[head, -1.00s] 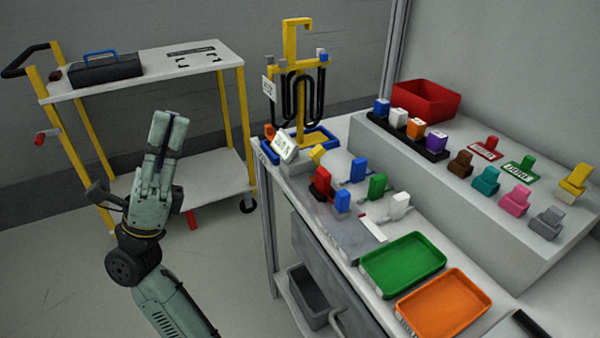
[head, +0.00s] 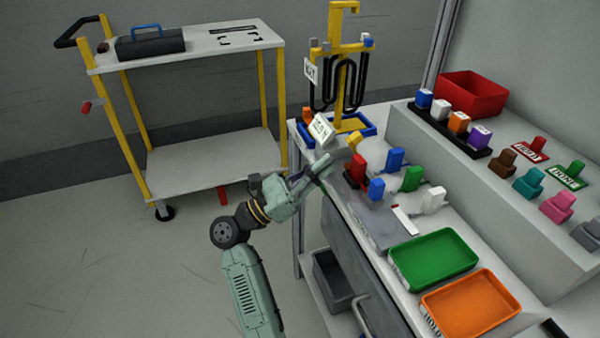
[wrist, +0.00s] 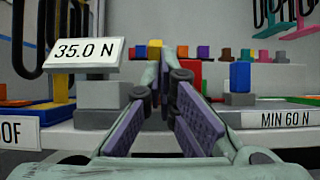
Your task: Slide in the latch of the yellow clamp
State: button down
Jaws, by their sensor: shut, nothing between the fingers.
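A small yellow piece (head: 355,138), which looks like the yellow clamp, stands on the bench's left end, just right of the white display. Its latch is too small to make out. In the wrist view a yellow patch (wrist: 140,52) shows beside the left finger, but I cannot tell if it is the clamp. My gripper (head: 327,165) is shut and empty, at the bench's left edge, below and left of the yellow piece and apparently apart from it. In the wrist view my fingers (wrist: 166,68) converge, pointing at the bench and hiding what lies behind them.
The display (wrist: 87,53) reads 35.0 N. Red (head: 356,170), blue (head: 376,189), green (head: 413,179) and white (head: 433,200) clamp-like pieces crowd the bench nearby. A yellow stand (head: 340,80) rises behind. Green (head: 434,250) and orange (head: 470,302) trays lie in front. A cart (head: 210,160) stands left.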

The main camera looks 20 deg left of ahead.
aim_at(353, 138)
jog(key=shift+p+x, duration=0.6)
jog(key=shift+x, duration=1.35)
jog(key=shift+w+d+r+g+y+p, duration=0.1)
jog(key=shift+r+g+y+p, duration=0.2)
jog(key=shift+r+g+y, duration=0.15)
jog(key=shift+w+d+r+g+y+p, duration=0.2)
jog(key=shift+r+g+y+p, duration=0.2)
jog(key=shift+y, duration=0.25)
jog(key=shift+w+d+r+g+y+p, duration=0.15)
jog(key=shift+d+r+g+y+p, duration=0.15)
jog(key=shift+r+g+y, duration=0.25)
jog(key=shift+w+d+r+g+y, duration=0.1)
jog(key=shift+w+d+g+y, duration=0.2)
jog(key=shift+y, duration=0.25)
jog(key=shift+w+d+g+y, duration=0.15)
jog(key=shift+d+g+y, duration=0.05)
jog(key=shift+g+y, duration=0.25)
jog(key=shift+w+d, duration=0.2)
jog(key=shift+d, duration=0.1)
jog(key=shift+r, duration=0.15)
jog(key=shift+b, duration=0.3)
